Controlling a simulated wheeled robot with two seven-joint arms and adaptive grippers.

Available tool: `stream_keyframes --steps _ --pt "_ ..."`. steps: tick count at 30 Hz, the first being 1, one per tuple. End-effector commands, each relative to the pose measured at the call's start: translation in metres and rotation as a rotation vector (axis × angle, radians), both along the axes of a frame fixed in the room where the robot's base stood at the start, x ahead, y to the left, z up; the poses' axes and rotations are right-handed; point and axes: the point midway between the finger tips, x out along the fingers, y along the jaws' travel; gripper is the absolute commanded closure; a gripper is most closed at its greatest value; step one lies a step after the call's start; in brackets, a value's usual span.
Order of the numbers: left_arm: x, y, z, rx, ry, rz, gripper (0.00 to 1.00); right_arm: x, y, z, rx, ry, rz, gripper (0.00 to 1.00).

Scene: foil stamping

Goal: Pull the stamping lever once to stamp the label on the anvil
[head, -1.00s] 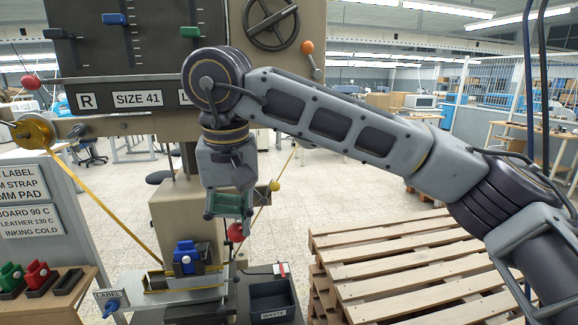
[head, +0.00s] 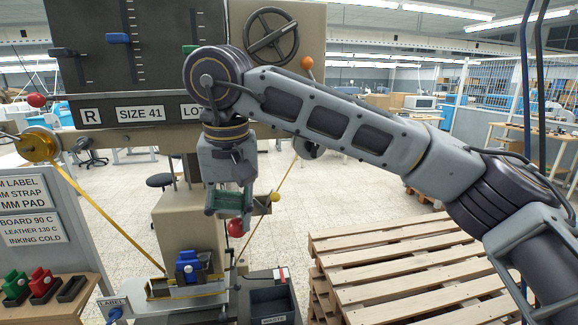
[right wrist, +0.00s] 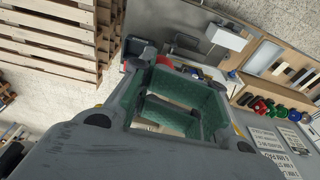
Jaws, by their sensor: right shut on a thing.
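My right gripper (head: 232,208) hangs down in front of the stamping press (head: 170,140), its green-padded fingers closed together. A red ball knob (head: 236,228) shows just below the fingertips, likely the end of the lever; the lever's shaft is mostly hidden by the gripper. In the right wrist view the gripper (right wrist: 170,115) fills the middle and what lies between its pads is hard to make out. A blue block (head: 188,265) stands on the anvil area (head: 180,288) at the press's foot. A label there cannot be made out. My left gripper is out of view.
A dark waste bin (head: 272,303) stands right of the anvil. Wooden pallets (head: 400,265) are stacked at the right. A side table (head: 60,305) with green and red pieces is at the left. A yellow ribbon (head: 105,215) runs down to the anvil from the left.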

Motion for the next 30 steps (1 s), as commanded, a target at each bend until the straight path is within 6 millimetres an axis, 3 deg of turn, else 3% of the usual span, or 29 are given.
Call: stream_keyframes --steps 16,30 --pt "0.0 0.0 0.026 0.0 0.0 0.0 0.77 0.011 0.003 0.029 0.001 0.001 0.001 1.0" --pt "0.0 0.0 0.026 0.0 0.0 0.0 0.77 0.013 0.003 0.031 0.0 0.001 0.001 1.0"
